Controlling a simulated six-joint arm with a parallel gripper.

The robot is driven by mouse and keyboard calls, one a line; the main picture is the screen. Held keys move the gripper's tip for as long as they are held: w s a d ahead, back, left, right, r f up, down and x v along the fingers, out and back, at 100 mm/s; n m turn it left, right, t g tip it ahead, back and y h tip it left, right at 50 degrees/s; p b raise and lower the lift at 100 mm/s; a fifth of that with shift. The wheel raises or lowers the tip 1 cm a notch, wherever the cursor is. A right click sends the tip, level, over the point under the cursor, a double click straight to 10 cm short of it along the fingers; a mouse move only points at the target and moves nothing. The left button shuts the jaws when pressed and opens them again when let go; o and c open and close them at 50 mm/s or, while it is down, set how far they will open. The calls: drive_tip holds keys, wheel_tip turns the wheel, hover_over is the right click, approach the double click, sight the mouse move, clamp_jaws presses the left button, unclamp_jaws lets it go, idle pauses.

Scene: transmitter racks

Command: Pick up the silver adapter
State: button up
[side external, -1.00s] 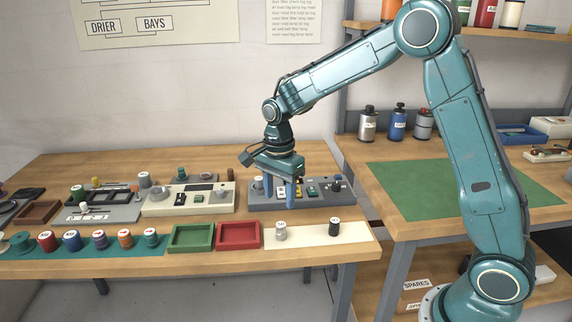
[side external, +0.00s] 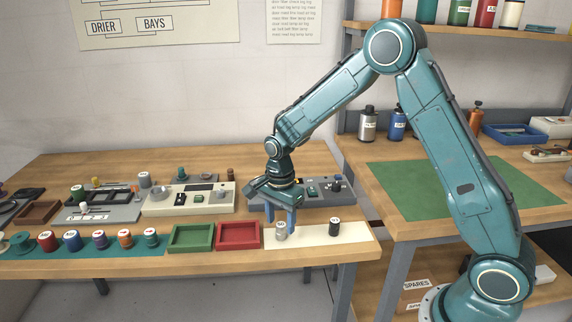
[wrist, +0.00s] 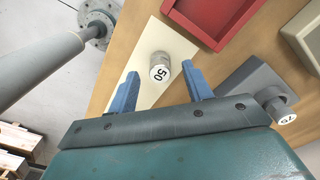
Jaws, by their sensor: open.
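The silver adapter (side external: 281,232) stands upright on the cream mat (side external: 358,232) near the table's front edge. In the wrist view the silver adapter (wrist: 160,66) shows a white cap marked 50. My gripper (side external: 281,216) is open and empty, pointing down just above the adapter.
A black adapter (side external: 334,227) stands to the right on the same mat. A red tray (side external: 238,236) and a green tray (side external: 191,238) lie to the left. A grey device (side external: 322,197) stands behind my gripper. A grey cylinder marked 75 (wrist: 280,109) shows in the wrist view.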

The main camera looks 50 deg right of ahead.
sight(281, 224)
drive_tip(key=shift+f, duration=1.6)
drive_tip(key=c, duration=1.1)
